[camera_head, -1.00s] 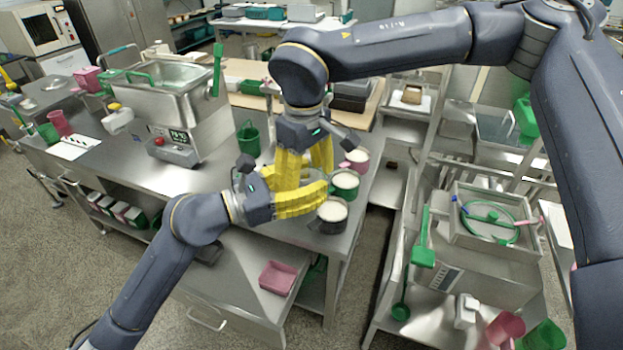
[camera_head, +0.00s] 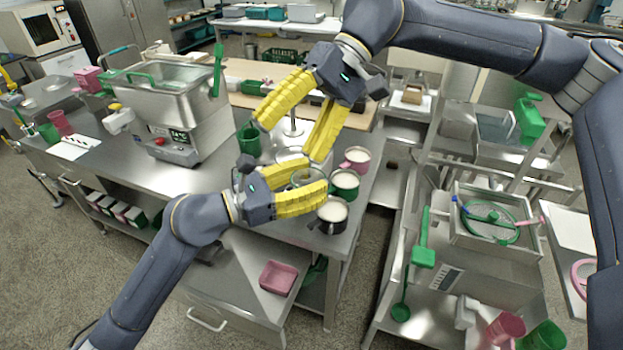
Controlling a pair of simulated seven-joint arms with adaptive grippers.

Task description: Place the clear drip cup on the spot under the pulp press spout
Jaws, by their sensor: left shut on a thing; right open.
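A clear, round-rimmed cup (camera_head: 306,177), which looks like the drip cup, is between the yellow fingers of my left gripper (camera_head: 313,179). That gripper is shut on it, above the steel counter and just left of several mugs. The fingers hide much of the cup. My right gripper (camera_head: 290,139) is open and empty, above and behind the left one, its fingers pointing down. Between its fingers a slim metal post (camera_head: 292,126) shows behind. I cannot tell whether it belongs to the pulp press, and I cannot make out the spout or the spot under it.
A black mug (camera_head: 332,212), a green mug (camera_head: 344,182) and a pink mug (camera_head: 356,158) stand along the counter's right edge. A green pitcher (camera_head: 248,140) stands behind. A large steel machine (camera_head: 172,105) fills the left. Bare counter (camera_head: 190,178) lies in front of it.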

